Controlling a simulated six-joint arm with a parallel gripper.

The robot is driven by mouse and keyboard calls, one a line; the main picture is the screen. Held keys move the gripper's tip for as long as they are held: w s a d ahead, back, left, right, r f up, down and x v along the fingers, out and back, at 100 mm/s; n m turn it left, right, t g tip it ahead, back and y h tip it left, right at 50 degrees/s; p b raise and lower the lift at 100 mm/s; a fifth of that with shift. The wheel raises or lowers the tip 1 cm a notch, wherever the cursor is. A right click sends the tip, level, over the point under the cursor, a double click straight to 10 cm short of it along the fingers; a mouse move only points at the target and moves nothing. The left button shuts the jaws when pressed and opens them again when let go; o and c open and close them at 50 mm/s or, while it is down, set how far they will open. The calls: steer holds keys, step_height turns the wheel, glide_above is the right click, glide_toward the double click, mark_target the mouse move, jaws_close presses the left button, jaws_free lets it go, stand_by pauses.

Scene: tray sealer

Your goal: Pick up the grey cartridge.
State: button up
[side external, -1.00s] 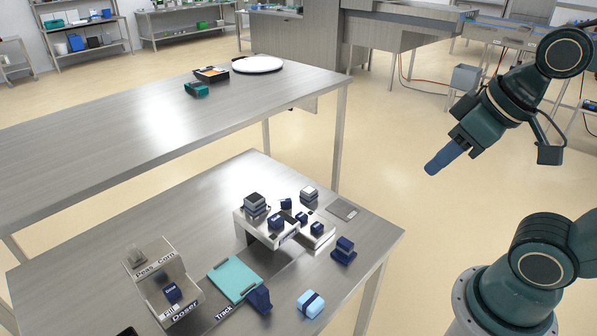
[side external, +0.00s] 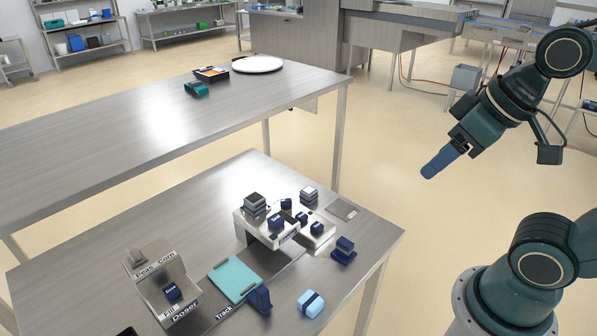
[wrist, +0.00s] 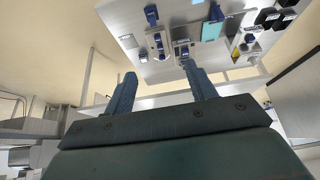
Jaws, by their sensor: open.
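I cannot tell for certain which item is the grey cartridge. A dark grey, layered block (side external: 255,201) sits on the left of the white sealer unit (side external: 246,229) on the near table. A lighter grey and white stack (side external: 309,194) stands at the back of that unit. My gripper (side external: 430,172) is in the air to the right of the table, well apart from both, its blue fingers pointing down and left. In the wrist view its two fingers (wrist: 159,71) are spread with nothing between them, and the table items lie beyond.
The near table also holds a doser (side external: 177,294), a teal tray (side external: 236,280), a light blue block (side external: 311,304), a dark blue stand (side external: 344,249) and a flat grey plate (side external: 344,209). A long table (side external: 120,135) behind is mostly clear. The air between my gripper and the tables is open.

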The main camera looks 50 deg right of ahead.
steer(key=shift+o, duration=0.4)
steer(key=w+a+r+n+g+y, duration=0.1)
steer(key=w+r+n, duration=0.1)
steer(key=w, duration=0.4)
steer(key=w+a+r+n, duration=0.2)
steer(key=w+n, duration=0.1)
steer(key=w, duration=0.2)
steer(key=n+g+y, duration=0.4)
steer(key=n+g, duration=0.1)
steer(key=n, duration=0.8)
glide_above(256, 196)
steer(key=d, duration=0.5)
step_height(256, 196, down, 18)
steer(key=r, duration=0.1)
steer(key=shift+f, duration=0.3)
steer(key=shift+a+f+h, duration=0.1)
steer(key=shift+h, duration=0.2)
steer(key=shift+x, duration=4.1)
